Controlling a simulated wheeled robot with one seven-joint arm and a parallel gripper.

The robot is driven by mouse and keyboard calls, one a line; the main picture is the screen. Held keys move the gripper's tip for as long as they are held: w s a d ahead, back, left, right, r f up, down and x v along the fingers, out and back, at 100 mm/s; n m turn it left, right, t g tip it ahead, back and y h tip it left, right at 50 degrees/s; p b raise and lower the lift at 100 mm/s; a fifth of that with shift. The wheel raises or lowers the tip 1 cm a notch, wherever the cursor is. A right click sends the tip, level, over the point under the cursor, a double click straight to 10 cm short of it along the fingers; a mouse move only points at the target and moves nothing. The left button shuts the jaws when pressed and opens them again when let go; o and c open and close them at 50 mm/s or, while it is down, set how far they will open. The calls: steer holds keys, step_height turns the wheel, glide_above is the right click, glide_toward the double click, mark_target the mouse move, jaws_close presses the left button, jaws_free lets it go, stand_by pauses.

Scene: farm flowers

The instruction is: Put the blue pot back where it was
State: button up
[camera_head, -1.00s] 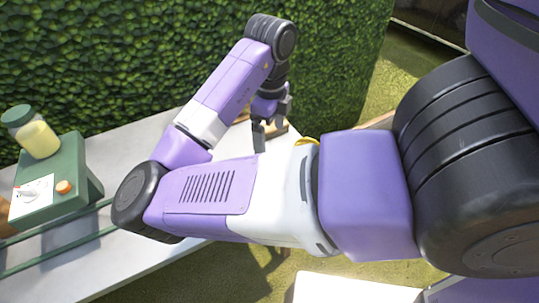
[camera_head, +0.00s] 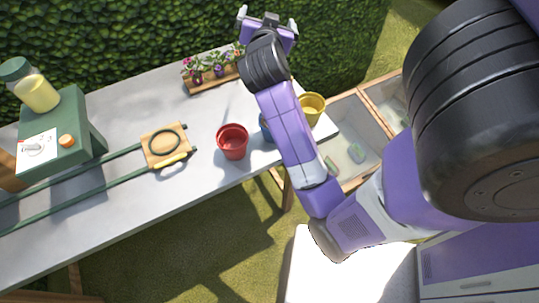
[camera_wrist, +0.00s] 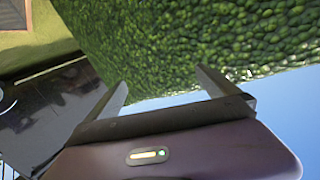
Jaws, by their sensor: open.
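The blue pot (camera_head: 266,128) stands on the grey table (camera_head: 120,112) in the head view. It is mostly hidden behind my arm, with only its left edge showing. A red pot (camera_head: 232,143) stands just left of it and a yellow pot (camera_head: 312,108) is to its right. My gripper (camera_head: 267,17) is raised at the top of the head view, in front of the hedge and well away from the pots. Its two fingers are spread, with nothing between them; they also show apart in the wrist view (camera_wrist: 162,77). The blue pot cannot be made out in the wrist view.
A wooden planter with flowers (camera_head: 214,82) stands at the table's back. A green machine with a jar (camera_head: 60,135) is at the left, with rails leading to a wooden block (camera_head: 165,147). Divided bins (camera_head: 350,135) adjoin the table's right end.

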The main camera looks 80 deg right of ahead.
steer(key=w+a+f+n+t+y, duration=0.25)
steer(key=a+f+n+t, duration=0.2)
steer(key=a, duration=0.25)
steer(key=w+a+f+n+t+y, duration=0.1)
steer(key=a+f+n+t+y, duration=0.2)
steer(key=a+n, duration=0.4)
steer(key=w+a+f+n+t+y, duration=0.2)
steer(key=a+f+n+t+y, duration=0.15)
steer(key=a, duration=0.45)
steer(key=s+a+f+n+y, duration=0.1)
steer(key=s+a+n+y, duration=0.1)
steer(key=s+a, duration=0.5)
steer(key=s+a+f+n+y, duration=0.1)
steer(key=s+a+y, duration=0.4)
steer(key=a, duration=1.1)
steer(key=s+n, duration=0.1)
steer(key=s, duration=0.2)
steer(key=shift+t, duration=0.4)
steer(key=shift+s, duration=0.1)
